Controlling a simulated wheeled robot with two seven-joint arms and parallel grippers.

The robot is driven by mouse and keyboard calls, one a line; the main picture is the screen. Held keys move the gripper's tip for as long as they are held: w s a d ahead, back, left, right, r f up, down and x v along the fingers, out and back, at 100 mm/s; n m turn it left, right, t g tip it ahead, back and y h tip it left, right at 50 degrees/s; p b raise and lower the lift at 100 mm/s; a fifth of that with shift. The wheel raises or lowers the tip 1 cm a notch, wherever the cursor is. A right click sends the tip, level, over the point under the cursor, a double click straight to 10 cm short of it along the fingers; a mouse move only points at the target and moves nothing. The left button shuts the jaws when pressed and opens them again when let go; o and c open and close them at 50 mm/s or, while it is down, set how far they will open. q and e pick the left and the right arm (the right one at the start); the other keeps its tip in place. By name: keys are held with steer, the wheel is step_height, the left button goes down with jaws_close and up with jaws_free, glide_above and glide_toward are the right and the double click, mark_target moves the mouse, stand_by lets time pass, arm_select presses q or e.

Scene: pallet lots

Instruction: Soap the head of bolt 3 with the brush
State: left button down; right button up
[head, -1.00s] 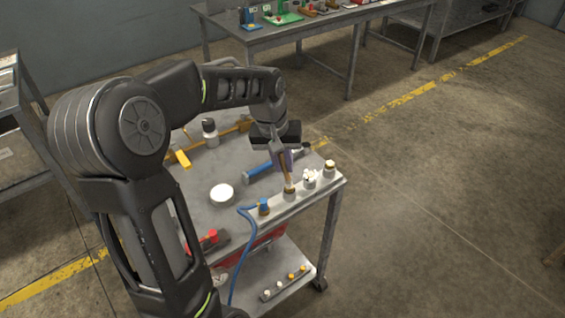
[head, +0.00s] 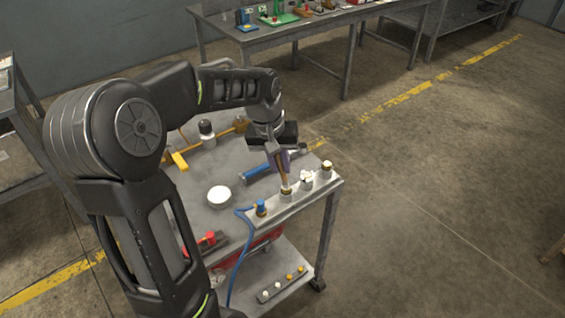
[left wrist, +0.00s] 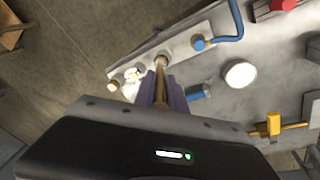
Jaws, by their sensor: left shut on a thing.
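My left gripper (head: 279,161) is shut on the brush (head: 283,174), which points down with its tip at a bolt head (head: 286,191) in the row on the grey bar (head: 274,217). The brush (left wrist: 161,75) also shows between the purple finger pads in the left wrist view. That bolt is second from the left, after a blue-capped one (head: 261,208). To its right stand a bolt covered in white foam (head: 306,179) and one with a whitish top (head: 327,169). No bolt numbers are readable. The brush tip hides part of the bolt head. My right gripper is out of view.
A round white dish (head: 219,196) stands on the cart top. A blue hose (head: 238,250) hangs over the front edge.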

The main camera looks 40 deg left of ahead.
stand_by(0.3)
arm_select(q)
steer(key=shift+s+a, duration=0.1)
steer(key=shift+s, duration=0.25)
steer(key=shift+w, duration=0.1)
steer(key=shift+w+f, duration=0.1)
steer(key=shift+w, duration=0.15)
steer(key=shift+d, duration=0.2)
stand_by(0.3)
steer(key=shift+w+d, duration=0.1)
steer(key=shift+w, duration=0.3)
steer(key=shift+s, duration=0.15)
